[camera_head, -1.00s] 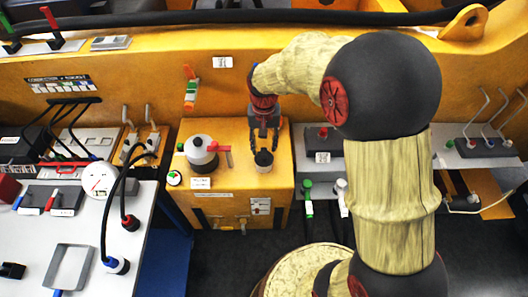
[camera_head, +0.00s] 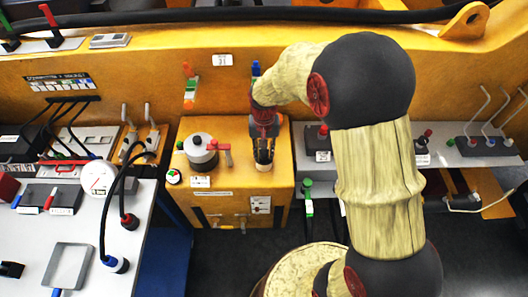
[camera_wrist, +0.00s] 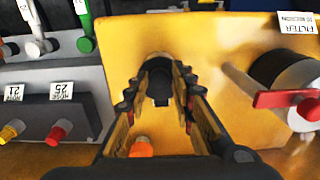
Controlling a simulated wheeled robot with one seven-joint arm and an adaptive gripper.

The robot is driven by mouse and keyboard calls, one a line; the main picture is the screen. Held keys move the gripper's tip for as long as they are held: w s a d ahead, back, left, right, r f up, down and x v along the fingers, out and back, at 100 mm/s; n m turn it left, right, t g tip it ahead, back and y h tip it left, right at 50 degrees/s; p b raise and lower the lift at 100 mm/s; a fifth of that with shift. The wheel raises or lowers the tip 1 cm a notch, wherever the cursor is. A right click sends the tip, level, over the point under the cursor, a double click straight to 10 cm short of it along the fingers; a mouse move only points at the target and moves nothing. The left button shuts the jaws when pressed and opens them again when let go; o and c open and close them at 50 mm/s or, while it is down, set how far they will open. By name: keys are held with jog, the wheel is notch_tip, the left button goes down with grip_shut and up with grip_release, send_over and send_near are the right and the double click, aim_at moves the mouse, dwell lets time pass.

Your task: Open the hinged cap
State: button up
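A small round fitting with a dark top and a pale lower rim (camera_head: 264,167) stands on the yellow box, right of the filter pot; it looks like the hinged cap. In the wrist view its dark part (camera_wrist: 160,92) shows between my fingers. My gripper (camera_head: 264,157) points down over it, with one finger on each side. In the wrist view the fingers of my gripper (camera_wrist: 165,70) stand apart around it; I cannot tell whether they touch it. My gripper hides much of the fitting and its hinge.
The yellow wall (camera_head: 320,80) rises behind. A grey panel with a red knob (camera_head: 324,131) lies to the right.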

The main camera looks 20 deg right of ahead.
grip_shut()
jog(key=shift+r, duration=0.1)
dwell(0.5)
jog(key=p, duration=0.1)
jog(key=r+g+p, duration=0.1)
jog(key=p, duration=0.1)
jog(key=shift+w+d, duration=0.15)
jog(key=shift+w, duration=0.2)
jog(key=g+p, duration=0.1)
jog(key=w+g+y+p, duration=0.1)
jog(key=r+g+p, duration=0.1)
jog(key=p, duration=0.1)
jog(key=shift+w+d, duration=0.25)
jog(key=shift+w, duration=0.15)
jog(key=shift+f+g, duration=0.1)
jog(key=shift+g, duration=0.2)
jog(key=shift+o, duration=2)
grip_release()
